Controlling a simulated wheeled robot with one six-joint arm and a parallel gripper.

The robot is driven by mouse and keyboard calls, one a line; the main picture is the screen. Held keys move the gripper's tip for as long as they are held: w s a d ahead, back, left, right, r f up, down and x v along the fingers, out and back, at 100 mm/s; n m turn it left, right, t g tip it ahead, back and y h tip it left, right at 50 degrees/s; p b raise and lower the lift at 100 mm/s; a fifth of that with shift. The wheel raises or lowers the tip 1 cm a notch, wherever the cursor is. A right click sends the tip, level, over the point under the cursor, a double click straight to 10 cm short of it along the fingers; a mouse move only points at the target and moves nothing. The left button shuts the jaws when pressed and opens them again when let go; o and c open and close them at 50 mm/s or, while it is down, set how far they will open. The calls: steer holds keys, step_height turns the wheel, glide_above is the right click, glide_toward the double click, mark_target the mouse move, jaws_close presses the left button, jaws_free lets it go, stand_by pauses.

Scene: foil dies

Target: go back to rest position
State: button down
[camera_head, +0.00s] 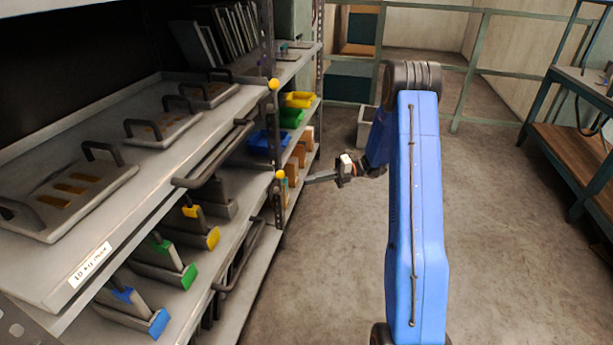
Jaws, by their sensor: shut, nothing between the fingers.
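My blue arm reaches up and away in the head view, with its wrist bent to the left. My gripper (322,178) points left at the end of the dark wrist, close to the shelf's corner post. It is shut and holds nothing that I can see.
A grey shelf rack (130,203) with handled plates fills the left. Blue (269,141), green (291,118) and yellow (299,99) bins sit on its far part. A grey bin (365,128) stands behind my wrist. A workbench (585,125) stands at right. The floor between is clear.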

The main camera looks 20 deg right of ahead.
steer(key=s+a+r+n+g+h, duration=0.2)
steer(key=s+a+r+n+h, duration=0.3)
steer(key=s+r+n, duration=0.4)
steer(key=s+a+r+n+g+h, duration=0.25)
steer(key=s+a+r+n, duration=0.4)
steer(key=s, duration=0.45)
steer(key=s+d+r+n+t+h, duration=0.2)
steer(key=s+n+t+h, duration=0.1)
steer(key=s+n, duration=0.7)
steer(key=s+d+r+n+t+h, duration=0.2)
steer(key=s+n+t+h, duration=0.2)
steer(key=s+n, duration=0.6)
steer(key=shift+s+d+r+h, duration=0.2)
steer(key=shift+s+r+h, duration=0.1)
steer(key=shift+s+h, duration=1.15)
steer(key=shift+s+t, duration=0.15)
steer(key=shift+t, duration=0.1)
